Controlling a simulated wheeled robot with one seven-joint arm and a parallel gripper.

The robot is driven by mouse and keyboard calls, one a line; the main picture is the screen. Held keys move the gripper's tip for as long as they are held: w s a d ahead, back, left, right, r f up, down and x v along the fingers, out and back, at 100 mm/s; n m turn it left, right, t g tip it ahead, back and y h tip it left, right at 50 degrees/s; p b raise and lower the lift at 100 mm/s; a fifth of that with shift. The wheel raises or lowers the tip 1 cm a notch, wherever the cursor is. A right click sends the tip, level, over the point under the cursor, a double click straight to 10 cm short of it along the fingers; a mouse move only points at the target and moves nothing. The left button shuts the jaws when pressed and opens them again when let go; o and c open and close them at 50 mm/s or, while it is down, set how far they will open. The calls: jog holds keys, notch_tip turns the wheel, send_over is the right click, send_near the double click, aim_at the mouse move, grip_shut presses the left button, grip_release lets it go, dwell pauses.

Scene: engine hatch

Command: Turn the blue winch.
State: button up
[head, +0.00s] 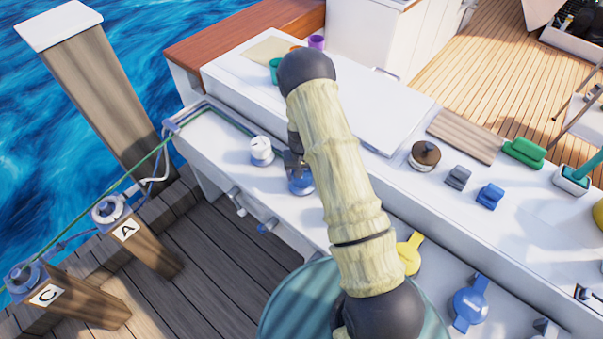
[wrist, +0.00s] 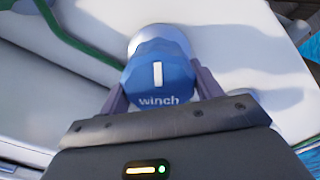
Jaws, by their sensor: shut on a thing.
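The blue winch (wrist: 158,72) is a round, faceted knob with a white bar mark and the word "winch" on its top. In the wrist view it sits on a pale base on the white deck. My gripper (wrist: 160,90) is shut on it, with one dark finger on each side. The white bar points roughly straight up and down in that view. In the head view the winch (head: 301,184) shows in part below my gripper (head: 296,172). My arm hides some of the deck to its right.
A white winch (head: 261,150) stands just left of the blue one. A green rope (wrist: 75,42) runs along the deck edge. To the right are a brown-topped knob (head: 424,155), a yellow handle (head: 410,253) and a blue handle (head: 469,303). A wooden dock (head: 215,270) lies below.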

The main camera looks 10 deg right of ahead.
jog(key=shift+w, duration=0.1)
jog(key=o, duration=1)
jog(key=shift+r, duration=0.15)
notch_tip(320, 180, up, 17)
jog(key=shift+b, duration=0.4)
jog(key=shift+r, duration=0.1)
